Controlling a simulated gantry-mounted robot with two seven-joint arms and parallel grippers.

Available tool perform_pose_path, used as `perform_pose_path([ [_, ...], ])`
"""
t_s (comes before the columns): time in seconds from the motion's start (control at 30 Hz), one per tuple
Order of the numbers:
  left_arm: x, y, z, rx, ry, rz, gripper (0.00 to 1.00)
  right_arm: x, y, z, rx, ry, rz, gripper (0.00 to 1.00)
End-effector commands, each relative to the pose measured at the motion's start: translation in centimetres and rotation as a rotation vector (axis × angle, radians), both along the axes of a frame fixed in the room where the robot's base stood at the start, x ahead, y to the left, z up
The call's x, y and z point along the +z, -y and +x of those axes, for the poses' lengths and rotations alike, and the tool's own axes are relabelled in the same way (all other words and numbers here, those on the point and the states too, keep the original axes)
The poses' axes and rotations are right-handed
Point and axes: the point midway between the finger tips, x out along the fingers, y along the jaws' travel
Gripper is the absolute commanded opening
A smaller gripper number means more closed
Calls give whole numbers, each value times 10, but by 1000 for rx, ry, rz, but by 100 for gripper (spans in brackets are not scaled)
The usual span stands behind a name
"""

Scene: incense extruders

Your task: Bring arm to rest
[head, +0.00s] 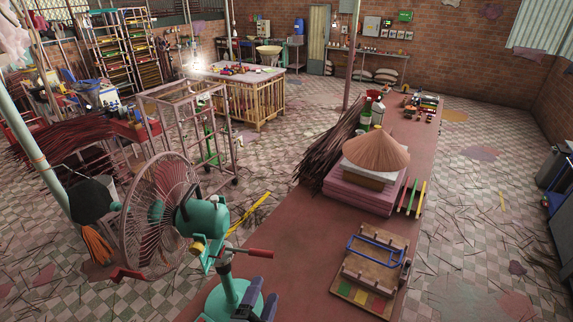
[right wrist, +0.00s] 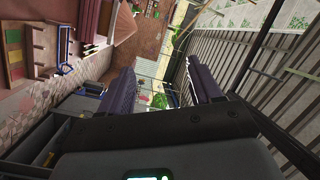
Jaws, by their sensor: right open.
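My right gripper (head: 267,292) shows at the bottom edge of the head view as two short blue-purple fingers beside the teal machine stand (head: 232,292). In the right wrist view its two purple fingers (right wrist: 165,88) stand wide apart with nothing between them. The gripper is open and empty. My left gripper is not visible in either view.
A long reddish table (head: 303,235) holds a conical hat (head: 377,147) on stacked blocks, and a wooden board (head: 362,298) with a blue-handled frame (head: 375,250). A fan (head: 160,215) stands at left. Tiled floor (head: 470,230) lies open on the right.

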Motion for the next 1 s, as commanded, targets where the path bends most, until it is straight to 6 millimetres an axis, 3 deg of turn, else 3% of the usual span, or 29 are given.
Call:
perform_pose_path([
  [0.17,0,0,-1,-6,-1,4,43,-13,69,29,-107,-1,-49,64],
  [0.27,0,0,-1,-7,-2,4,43,-21,124,45,-189,-1,-85,64],
  [0.4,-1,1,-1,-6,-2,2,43,-29,217,63,-324,-1,-147,64],
  [0.6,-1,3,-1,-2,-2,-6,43,-31,317,68,-465,-1,-210,64],
  [0.8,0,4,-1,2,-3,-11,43,-28,397,61,-578,-1,-261,64],
  [0.83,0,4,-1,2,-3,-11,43,-28,408,60,-594,-1,-268,64],
  [0.87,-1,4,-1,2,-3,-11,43,-35,406,55,-591,-6,-238,64],
  [0.9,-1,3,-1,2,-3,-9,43,-51,392,47,-577,-11,-138,64],
  [1.0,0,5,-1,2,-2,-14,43,-79,373,28,-577,-9,76,64],
])
